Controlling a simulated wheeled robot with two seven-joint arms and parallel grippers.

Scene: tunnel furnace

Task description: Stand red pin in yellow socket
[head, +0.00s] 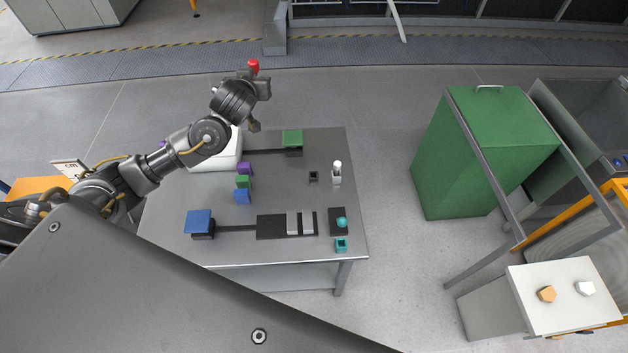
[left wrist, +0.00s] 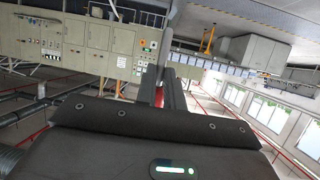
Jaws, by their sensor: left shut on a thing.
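The red pin (head: 253,65) is raised in the air beyond the far edge of the table, its red top showing above my left gripper (head: 256,79). My left gripper is shut on it. In the left wrist view the two dark fingers (left wrist: 162,84) point away from the camera, with a bit of the red pin (left wrist: 158,97) between them. I see no yellow socket in either view; my arm and body cover part of the scene. My right gripper is not in view.
The grey table (head: 280,190) bears a dark socket (head: 313,177), a white-topped pin (head: 337,168), a teal socket (head: 341,244), coloured blocks (head: 243,183) and a blue pad (head: 198,221). A green cabinet (head: 470,160) stands to the right. A white-topped stand (head: 565,270) is at lower right.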

